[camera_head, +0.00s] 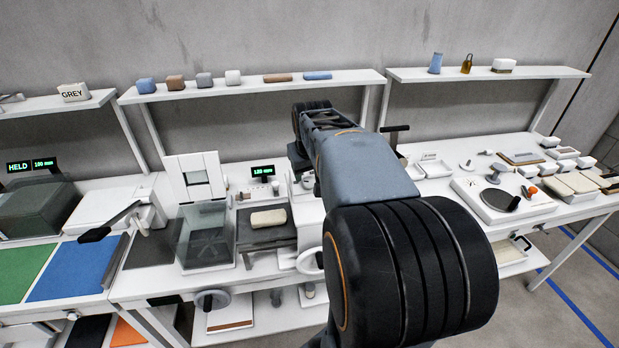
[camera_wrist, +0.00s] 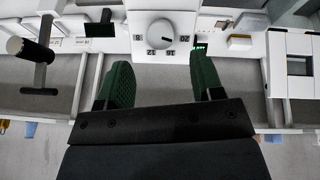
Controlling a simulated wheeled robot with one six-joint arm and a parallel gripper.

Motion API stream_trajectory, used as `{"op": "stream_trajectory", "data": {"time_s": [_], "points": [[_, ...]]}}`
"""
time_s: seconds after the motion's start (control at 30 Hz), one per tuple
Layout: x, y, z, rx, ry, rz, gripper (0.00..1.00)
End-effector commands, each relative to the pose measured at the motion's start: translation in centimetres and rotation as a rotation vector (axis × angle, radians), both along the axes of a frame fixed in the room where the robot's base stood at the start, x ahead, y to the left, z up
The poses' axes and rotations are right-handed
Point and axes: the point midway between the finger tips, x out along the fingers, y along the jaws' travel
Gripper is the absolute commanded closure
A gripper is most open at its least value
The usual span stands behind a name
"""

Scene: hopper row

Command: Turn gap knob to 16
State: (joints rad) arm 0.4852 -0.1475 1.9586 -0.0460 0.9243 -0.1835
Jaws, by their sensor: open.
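The gap knob (camera_wrist: 161,30) is a round, light grey knob on a white panel at the top centre of the wrist view. Small numbers ring it and appear upside down; 12 and 16 seem to sit on the edge nearest my gripper. I cannot tell for sure which number its mark points to. My gripper (camera_wrist: 163,78) is open and empty, its two green-padded fingers apart on either side below the knob, not touching it. In the head view my arm hides the gripper, and I cannot make out the knob there.
A black-handled lever (camera_wrist: 42,62) stands left of my gripper. A lit green display (camera_head: 262,171) sits on the bench near a clear bin (camera_head: 205,235) and a beige block (camera_head: 268,218). Shelves (camera_head: 250,87) run along the wall. Floor at lower right is free.

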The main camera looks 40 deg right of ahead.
Motion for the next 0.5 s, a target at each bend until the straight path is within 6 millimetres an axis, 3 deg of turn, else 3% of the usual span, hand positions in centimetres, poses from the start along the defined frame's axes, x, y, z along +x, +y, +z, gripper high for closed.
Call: {"op": "stream_trajectory", "data": {"time_s": [0.2,0.5], "points": [[1.1,-0.7,-3.2,0.002,0.004,0.001,0.39],[1.9,-1.2,-5.4,0.001,0.001,0.001,0.39]]}}
